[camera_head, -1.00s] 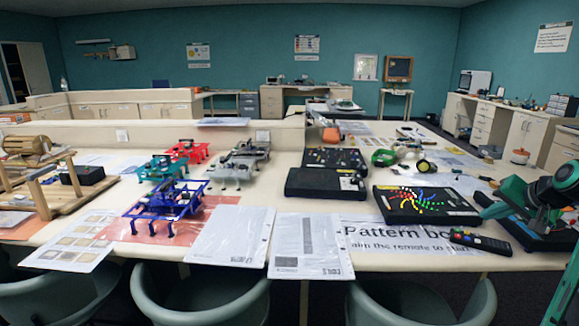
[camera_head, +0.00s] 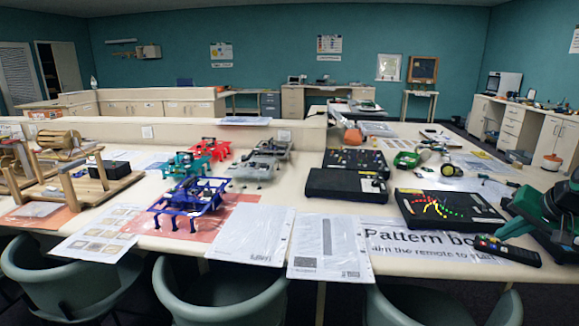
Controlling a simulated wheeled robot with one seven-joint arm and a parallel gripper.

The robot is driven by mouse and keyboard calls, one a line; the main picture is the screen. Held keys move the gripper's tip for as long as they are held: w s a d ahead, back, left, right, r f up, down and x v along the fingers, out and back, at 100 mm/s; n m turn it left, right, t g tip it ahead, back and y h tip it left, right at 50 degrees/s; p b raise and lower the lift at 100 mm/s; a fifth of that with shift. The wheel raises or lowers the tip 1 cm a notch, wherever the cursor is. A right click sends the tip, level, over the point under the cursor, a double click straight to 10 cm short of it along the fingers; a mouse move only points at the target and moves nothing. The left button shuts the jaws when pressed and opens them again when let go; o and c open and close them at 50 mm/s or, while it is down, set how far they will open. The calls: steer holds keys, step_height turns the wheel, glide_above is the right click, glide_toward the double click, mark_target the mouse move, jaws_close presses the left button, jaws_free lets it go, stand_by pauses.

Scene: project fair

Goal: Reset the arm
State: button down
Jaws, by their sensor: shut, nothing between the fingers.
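My gripper's fingers cannot be made out in the head view. Green and black machinery (camera_head: 552,215) is cut off by the right edge, beside the table; I cannot tell for sure whether it is part of my arm. The long cream table (camera_head: 185,245) lies in front of me.
A black pattern board (camera_head: 470,213) with coloured dots lies at the table's right, with a remote (camera_head: 508,250) in front. A blue walker model (camera_head: 190,203), a black case (camera_head: 345,186) and a wooden model (camera_head: 75,185) stand further left. Chairs (camera_head: 225,295) line the front edge.

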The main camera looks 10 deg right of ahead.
steer(key=s+a+f+n+g, duration=0.1)
steer(key=s+a+f+g, duration=0.1)
steer(key=s+a, duration=0.7)
steer(key=s+a+f+n+g+y, duration=0.1)
steer(key=s+a+f+n+g, duration=0.1)
steer(key=s+a+g, duration=0.3)
steer(key=s+a, duration=0.4)
steer(key=s, duration=0.5)
steer(key=shift+s+a, duration=0.25)
steer(key=shift+a, duration=0.05)
steer(key=shift+f, duration=0.1)
steer(key=shift+w+f, duration=0.25)
steer(key=shift+w, duration=0.4)
